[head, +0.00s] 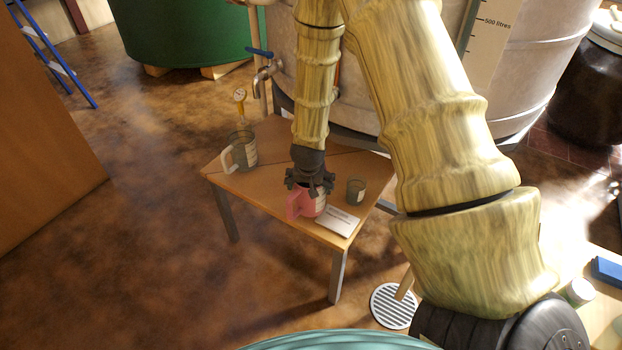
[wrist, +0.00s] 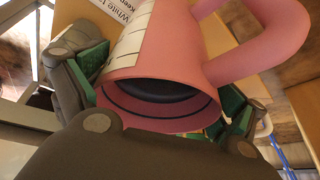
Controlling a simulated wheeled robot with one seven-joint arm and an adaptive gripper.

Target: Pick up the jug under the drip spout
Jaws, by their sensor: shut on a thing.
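A pink jug (head: 304,203) with a pink handle is at the front of the small wooden table, beside a white card (head: 340,221). My gripper (head: 310,184) is over it from above, shut on it. In the wrist view the pink jug (wrist: 170,75) fills the space between my gripper's green-padded fingers (wrist: 165,98), its open rim towards the camera. I cannot tell whether its base touches the table. A grey jug (head: 243,150) with a pale handle stands at the table's back left, below and slightly left of the tank's tap (head: 264,74). My gripper is right of it.
A small dark cup (head: 356,191) stands on the wooden table (head: 277,158), right of my gripper. A pale tank (head: 281,52) rises behind. A round floor grate (head: 394,305) lies in front. Open brown floor (head: 140,250) is at left.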

